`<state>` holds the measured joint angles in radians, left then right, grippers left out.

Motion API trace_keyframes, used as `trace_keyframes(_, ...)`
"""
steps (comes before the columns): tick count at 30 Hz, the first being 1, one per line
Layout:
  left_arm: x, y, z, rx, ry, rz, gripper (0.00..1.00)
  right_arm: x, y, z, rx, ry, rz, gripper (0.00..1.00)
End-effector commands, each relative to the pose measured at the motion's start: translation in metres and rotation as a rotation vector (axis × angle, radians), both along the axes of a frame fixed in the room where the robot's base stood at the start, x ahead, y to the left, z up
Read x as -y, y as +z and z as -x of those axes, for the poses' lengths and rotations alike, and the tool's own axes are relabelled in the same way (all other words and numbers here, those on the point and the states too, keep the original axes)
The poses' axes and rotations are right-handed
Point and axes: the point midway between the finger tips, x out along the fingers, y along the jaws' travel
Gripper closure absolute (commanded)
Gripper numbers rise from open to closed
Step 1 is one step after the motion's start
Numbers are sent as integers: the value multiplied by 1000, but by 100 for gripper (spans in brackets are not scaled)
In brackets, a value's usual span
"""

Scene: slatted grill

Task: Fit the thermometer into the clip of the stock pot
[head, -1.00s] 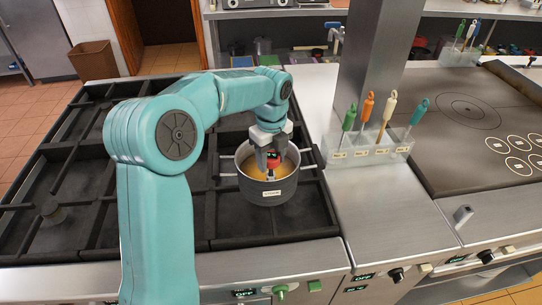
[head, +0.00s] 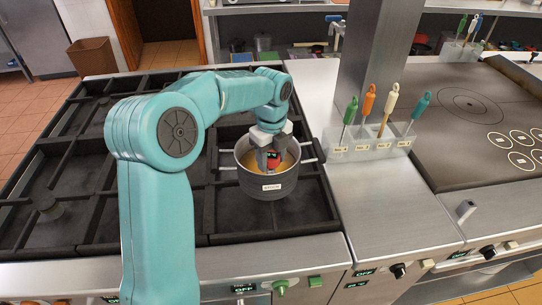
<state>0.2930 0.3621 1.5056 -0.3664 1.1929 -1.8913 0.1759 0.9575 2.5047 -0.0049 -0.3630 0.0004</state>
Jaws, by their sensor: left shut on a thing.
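The stock pot (head: 268,189) is a grey pot with side handles, a small white label on its front and yellowish liquid inside. It stands on the black grate of the stove. My left gripper (head: 268,163) reaches down over the pot's opening and is shut on the thermometer (head: 273,158), whose red head with a dark display shows between and beside the fingers. The thermometer's lower part and the clip are hidden or too small to tell. My right gripper is not in view.
A clear holder (head: 370,148) with several colour-handled utensils stands on the steel counter right of the pot, by a steel post (head: 385,50). A flat hotplate (head: 470,120) lies farther right. Black grates (head: 60,190) spread left of my arm.

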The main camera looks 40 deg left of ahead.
Motion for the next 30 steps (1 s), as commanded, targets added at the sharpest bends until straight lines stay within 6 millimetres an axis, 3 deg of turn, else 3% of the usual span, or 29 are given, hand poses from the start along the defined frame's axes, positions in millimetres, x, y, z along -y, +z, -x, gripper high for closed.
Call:
trace_keyframes(12,0,-12,0,-1,0,0,83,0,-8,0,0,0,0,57)
trace_keyframes(30,0,12,0,0,0,0,83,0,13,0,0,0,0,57)
